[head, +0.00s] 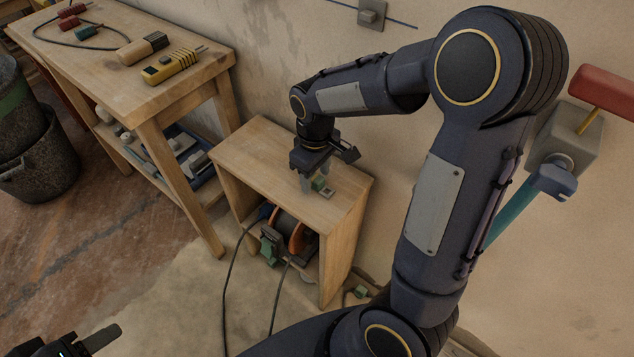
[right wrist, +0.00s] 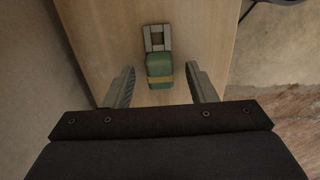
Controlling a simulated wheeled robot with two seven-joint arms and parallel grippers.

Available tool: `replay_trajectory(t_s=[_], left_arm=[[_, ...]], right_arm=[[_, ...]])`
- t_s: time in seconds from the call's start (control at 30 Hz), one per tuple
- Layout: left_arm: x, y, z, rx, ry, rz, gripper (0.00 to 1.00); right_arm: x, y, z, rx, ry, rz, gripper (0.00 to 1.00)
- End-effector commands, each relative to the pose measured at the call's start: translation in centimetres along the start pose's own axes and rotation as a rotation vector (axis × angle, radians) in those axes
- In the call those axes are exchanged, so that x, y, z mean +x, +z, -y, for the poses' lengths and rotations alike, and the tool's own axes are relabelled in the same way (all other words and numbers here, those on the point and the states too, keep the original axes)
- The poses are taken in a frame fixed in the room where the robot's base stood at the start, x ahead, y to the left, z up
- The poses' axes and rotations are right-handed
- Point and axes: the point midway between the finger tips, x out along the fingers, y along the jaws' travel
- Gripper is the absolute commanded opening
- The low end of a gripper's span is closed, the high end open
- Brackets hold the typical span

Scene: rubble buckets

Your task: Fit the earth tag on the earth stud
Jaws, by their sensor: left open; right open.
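The earth tag, as I take it, is a small green block with a yellow band and a grey metal end with a square opening (right wrist: 159,68). It lies on top of the small wooden cabinet and also shows in the head view (head: 322,187). My right gripper (head: 314,180) points down over the cabinet top. In the right wrist view its open fingers (right wrist: 161,80) stand either side of the green block, with gaps on both sides. My left gripper (head: 88,340) is open at the lower left, partly cut off. I cannot clearly pick out the earth stud.
The cabinet (head: 250,150) holds a cable reel (head: 290,228) in its open front. A workbench (head: 190,95) at left carries a yellow tool (head: 170,67) and leads. A grey switch box (head: 565,140) with a red handle (head: 605,90) is on the right wall. Buckets (head: 38,150) stand far left.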

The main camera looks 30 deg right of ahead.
Motion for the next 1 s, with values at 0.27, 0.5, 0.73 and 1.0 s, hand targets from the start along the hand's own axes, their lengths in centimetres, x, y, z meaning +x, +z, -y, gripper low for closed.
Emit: replay_trajectory(t_s=[0.27, 0.5, 0.73, 1.0], left_arm=[[0.0, 0.0, 0.0, 0.000, 0.000, 0.000, 0.49], [0.0, 0.0, 0.0, 0.000, 0.000, 0.000, 0.49], [-0.2, -0.1, -0.1, 0.000, 0.000, 0.000, 0.49], [-1.5, -0.8, -0.7, 0.000, 0.000, 0.000, 0.49]], right_arm=[[0.0, 0.0, 0.0, 0.000, 0.000, 0.000, 0.18], [-0.1, 0.0, 0.0, 0.000, 0.000, 0.000, 0.03], [-0.7, 0.0, 0.0, 0.000, 0.000, -0.002, 0.03], [-4.6, -0.3, 0.9, -0.005, 0.000, -0.004, 0.03]])
